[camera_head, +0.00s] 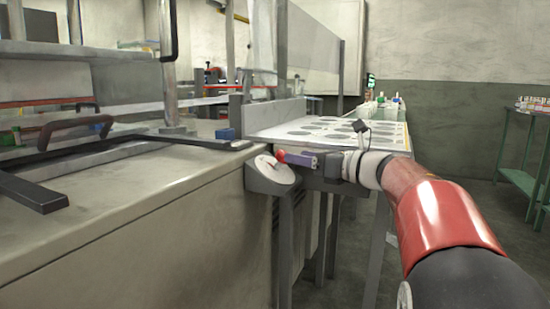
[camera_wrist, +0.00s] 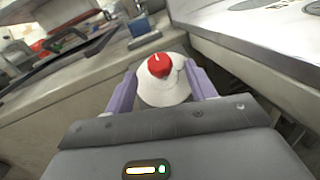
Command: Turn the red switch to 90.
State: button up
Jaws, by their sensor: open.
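The red switch (camera_head: 281,156) is a small round knob on a white round dial (camera_head: 270,171) at the corner of the workbench. In the wrist view the red switch (camera_wrist: 160,65) sits on the white dial (camera_wrist: 163,91), with a short white mark on its top. My gripper (camera_head: 290,158) reaches in from the right in the head view. In the wrist view my gripper (camera_wrist: 162,80) has its two purple fingers apart, one on each side of the dial and knob. I cannot tell whether a finger touches the knob. The dial's numbers are not readable.
A grey workbench (camera_head: 130,215) fills the left, with a dark frame (camera_head: 40,198) and a blue block (camera_head: 225,134) on it. A table with a perforated white top (camera_head: 290,132) stands behind the dial. Open floor (camera_head: 440,200) lies to the right.

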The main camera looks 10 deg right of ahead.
aim_at(277, 153)
jog(key=x, duration=0.7)
jog(key=shift+w+a+p, duration=0.2)
jog(key=shift+a+p, duration=0.05)
jog(key=shift+p, duration=0.05)
jog(key=c, duration=1)
jog(key=shift+o, duration=0.2)
